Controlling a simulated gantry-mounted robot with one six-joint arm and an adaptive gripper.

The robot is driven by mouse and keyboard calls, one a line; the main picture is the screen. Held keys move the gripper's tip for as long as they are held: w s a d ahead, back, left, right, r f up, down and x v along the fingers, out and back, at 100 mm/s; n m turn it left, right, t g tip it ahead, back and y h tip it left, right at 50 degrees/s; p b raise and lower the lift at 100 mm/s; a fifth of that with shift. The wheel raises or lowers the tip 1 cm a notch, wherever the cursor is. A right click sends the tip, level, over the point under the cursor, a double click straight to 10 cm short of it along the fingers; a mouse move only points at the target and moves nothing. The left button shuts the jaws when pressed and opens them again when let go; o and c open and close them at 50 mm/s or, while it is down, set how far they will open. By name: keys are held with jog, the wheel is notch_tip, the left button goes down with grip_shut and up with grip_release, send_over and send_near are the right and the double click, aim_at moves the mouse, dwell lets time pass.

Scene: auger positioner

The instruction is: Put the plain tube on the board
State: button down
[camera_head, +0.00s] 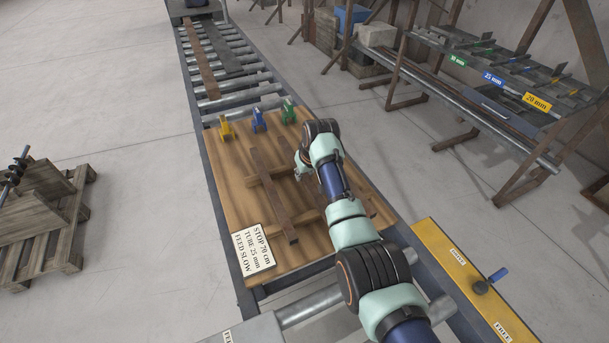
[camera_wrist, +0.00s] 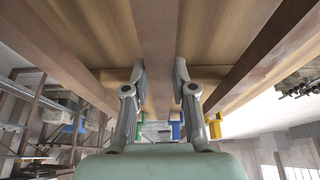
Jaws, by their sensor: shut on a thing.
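The wooden board (camera_head: 225,180) lies on the roller line. A long brown bar (camera_head: 272,195) lies on it at the left, over short cross pieces. My gripper (camera_wrist: 162,75) is shut on a middle brown bar (camera_wrist: 158,25) in the wrist view, with a finger on each side. I take this bar to be the plain tube, but cannot tell for certain. Other long brown bars run on its left (camera_wrist: 65,55) and right (camera_wrist: 262,55).
Yellow (camera_head: 226,128), blue (camera_head: 259,121) and green (camera_head: 288,111) pieces stand at the board's far edge. A sign (camera_head: 252,250) reads "STOP 70 cm, TUBE 25 mm, FEED SLOW". Two bars lie on the far rollers. A labelled rack (camera_head: 490,75) stands right, a yellow panel (camera_head: 465,275) near right.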

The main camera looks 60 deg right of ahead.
jog(key=shift+f, duration=0.2)
jog(key=shift+f, duration=0.15)
jog(key=c, duration=0.9)
grip_release()
jog(key=shift+c, duration=0.2)
jog(key=p+v, duration=0.2)
jog(key=v, duration=1)
